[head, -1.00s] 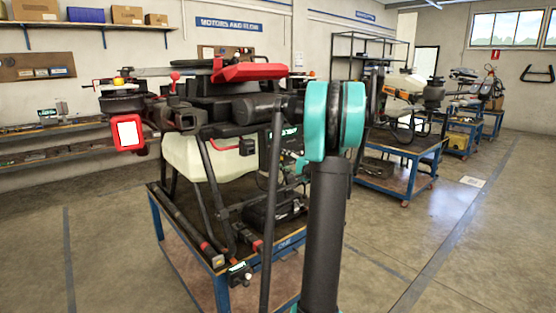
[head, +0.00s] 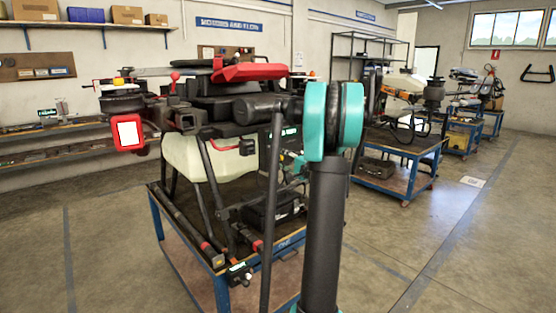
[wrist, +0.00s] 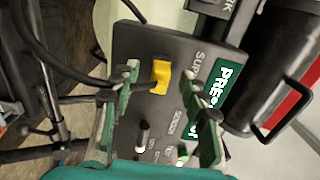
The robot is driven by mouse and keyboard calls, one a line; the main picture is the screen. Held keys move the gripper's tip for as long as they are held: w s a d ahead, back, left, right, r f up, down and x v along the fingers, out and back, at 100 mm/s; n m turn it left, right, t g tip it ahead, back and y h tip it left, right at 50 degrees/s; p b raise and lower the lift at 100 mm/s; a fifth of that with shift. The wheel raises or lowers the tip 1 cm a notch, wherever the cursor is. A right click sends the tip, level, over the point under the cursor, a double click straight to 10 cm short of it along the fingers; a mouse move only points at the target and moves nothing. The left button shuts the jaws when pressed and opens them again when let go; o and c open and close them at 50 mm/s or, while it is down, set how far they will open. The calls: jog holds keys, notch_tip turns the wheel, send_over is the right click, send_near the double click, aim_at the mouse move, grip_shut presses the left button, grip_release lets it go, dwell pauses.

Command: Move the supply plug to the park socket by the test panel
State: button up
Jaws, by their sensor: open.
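In the wrist view, a yellow plug (wrist: 160,77) sits on a dark grey panel (wrist: 142,48) beside lettering that reads "SUP", the rest hidden. A dark cable seems to run to it from the left. My gripper (wrist: 163,76) is open, its green fingers on either side of the plug, with gaps seemingly left on both sides. Whether the fingertips reach the plug's depth is hard to tell. A park socket cannot be made out. In the head view, my arm hides the gripper and most of the panel.
A toggle switch (wrist: 142,135) stands lower on the panel, near "SENSOR" lettering. A black cylinder with a handle (wrist: 262,75) is close on the right. In the head view, the drone (head: 215,115) stands on a blue-framed cart (head: 222,290).

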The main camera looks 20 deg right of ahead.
jog(key=shift+c, duration=0.4)
grip_shut()
jog(key=shift+s, duration=0.1)
jog(key=shift+v, duration=2.9)
